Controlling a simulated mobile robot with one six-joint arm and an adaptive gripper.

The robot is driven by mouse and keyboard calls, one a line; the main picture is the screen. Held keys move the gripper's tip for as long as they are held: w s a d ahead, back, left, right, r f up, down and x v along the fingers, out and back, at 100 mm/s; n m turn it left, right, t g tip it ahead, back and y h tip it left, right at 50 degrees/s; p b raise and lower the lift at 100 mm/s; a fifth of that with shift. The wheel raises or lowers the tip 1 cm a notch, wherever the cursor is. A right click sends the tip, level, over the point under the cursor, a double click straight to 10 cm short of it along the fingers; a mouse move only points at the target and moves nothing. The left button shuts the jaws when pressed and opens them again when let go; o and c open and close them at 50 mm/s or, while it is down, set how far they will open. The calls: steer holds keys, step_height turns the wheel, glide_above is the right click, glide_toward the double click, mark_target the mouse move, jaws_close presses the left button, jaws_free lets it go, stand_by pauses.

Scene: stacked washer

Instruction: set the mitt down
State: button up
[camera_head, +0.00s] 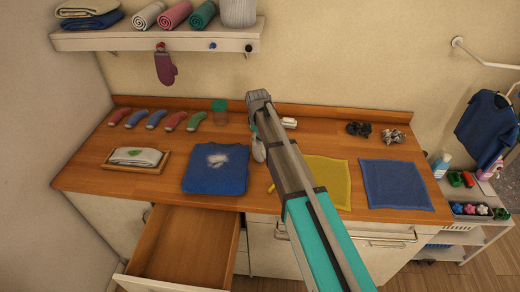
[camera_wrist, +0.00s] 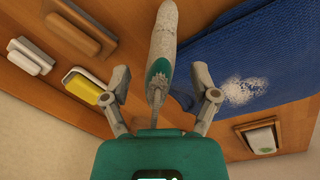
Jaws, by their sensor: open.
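A maroon mitt (camera_head: 165,68) hangs from a red hook under the wall shelf, well left of my gripper (camera_head: 255,128). A pale grey, long object (camera_head: 259,149) with a teal band is at the gripper over the wooden counter. In the wrist view this pale object (camera_wrist: 164,40) and its twisted grey cord lie between the two spread fingers of my open gripper (camera_wrist: 160,76). The fingers stand apart on either side of it. I cannot tell whether it is a mitt, or whether it touches the counter.
A blue shirt (camera_head: 215,178) with a white patch lies left of the arm. Yellow (camera_head: 329,183) and blue (camera_head: 394,184) cloths lie to its right. Several socks and a tray (camera_head: 112,165) occupy the counter's left side. A drawer (camera_head: 185,247) stands open in front.

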stand_by(0.4)
jaws_close()
steer(key=shift+r, duration=0.2)
stand_by(0.3)
step_height(320, 180, up, 2)
steer(key=p, duration=0.2)
steer(key=shift+r+p, duration=0.1)
steer(key=shift+p, duration=0.2)
steer(key=s+d+r+p, duration=0.9)
steer(key=d+r+p, duration=0.1)
steer(key=shift+s+r, duration=0.2)
steer(key=shift+s, duration=0.2)
